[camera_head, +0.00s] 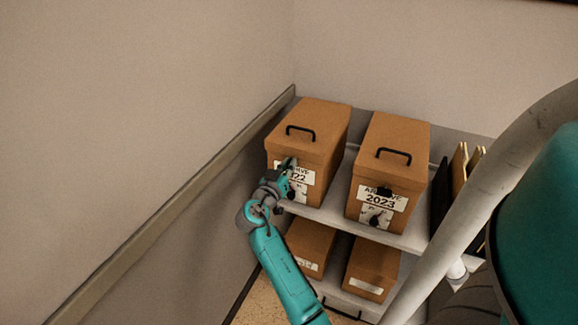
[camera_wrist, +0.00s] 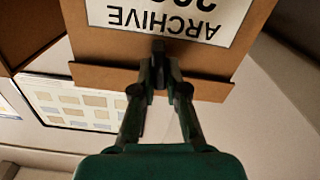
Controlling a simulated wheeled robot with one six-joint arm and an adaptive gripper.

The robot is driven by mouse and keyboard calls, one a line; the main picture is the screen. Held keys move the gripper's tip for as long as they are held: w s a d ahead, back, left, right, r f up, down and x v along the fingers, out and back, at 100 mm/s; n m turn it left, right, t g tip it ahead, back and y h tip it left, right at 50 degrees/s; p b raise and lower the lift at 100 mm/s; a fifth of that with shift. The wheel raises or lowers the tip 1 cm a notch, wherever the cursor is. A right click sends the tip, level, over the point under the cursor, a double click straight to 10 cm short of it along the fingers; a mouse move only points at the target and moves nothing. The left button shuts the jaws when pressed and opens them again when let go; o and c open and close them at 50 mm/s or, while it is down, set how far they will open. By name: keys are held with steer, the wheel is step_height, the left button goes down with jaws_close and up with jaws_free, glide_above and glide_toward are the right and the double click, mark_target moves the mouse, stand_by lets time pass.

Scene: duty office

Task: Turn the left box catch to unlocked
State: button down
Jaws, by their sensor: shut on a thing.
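The left archive box (camera_head: 322,118) is brown, with a black top handle and a white front label, and stands on the upper shelf against the wall. My gripper (camera_head: 287,168) is at its front, over the upper part of the label. In the wrist view, where the label is upside down, my gripper (camera_wrist: 160,62) is shut on the small black catch (camera_wrist: 158,46) at the lid's lip, beside the word ARCHIVE. The fingers cover much of the catch, so its turn position cannot be told. In the head view the catch is hidden behind my gripper.
A second box (camera_head: 398,132), labelled 2023, stands to the right with a black catch (camera_head: 384,192) and a dial. Two brown boxes sit on the lower shelf, below my gripper. Upright folders (camera_head: 458,165) stand at the right. A wall rail (camera_head: 180,205) runs along the left.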

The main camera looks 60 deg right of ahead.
steer(key=n, duration=0.4)
steer(key=shift+w+f+n, duration=0.1)
steer(key=shift+w+n, duration=0.1)
steer(key=shift+n, duration=0.1)
steer(key=n, duration=0.3)
steer(key=shift+w+f+n, duration=0.1)
steer(key=shift+n, duration=0.3)
steer(key=shift+w+f+n, duration=0.1)
steer(key=shift+f+n, duration=0.05)
steer(key=shift+n, duration=1.65)
steer(key=shift+f+n, duration=0.15)
steer(key=shift+n, duration=1.65)
steer(key=shift+a, duration=0.1)
steer(key=c, duration=1.2)
jaws_free()
steer(key=a, duration=1.2)
steer(key=shift+s, duration=0.45)
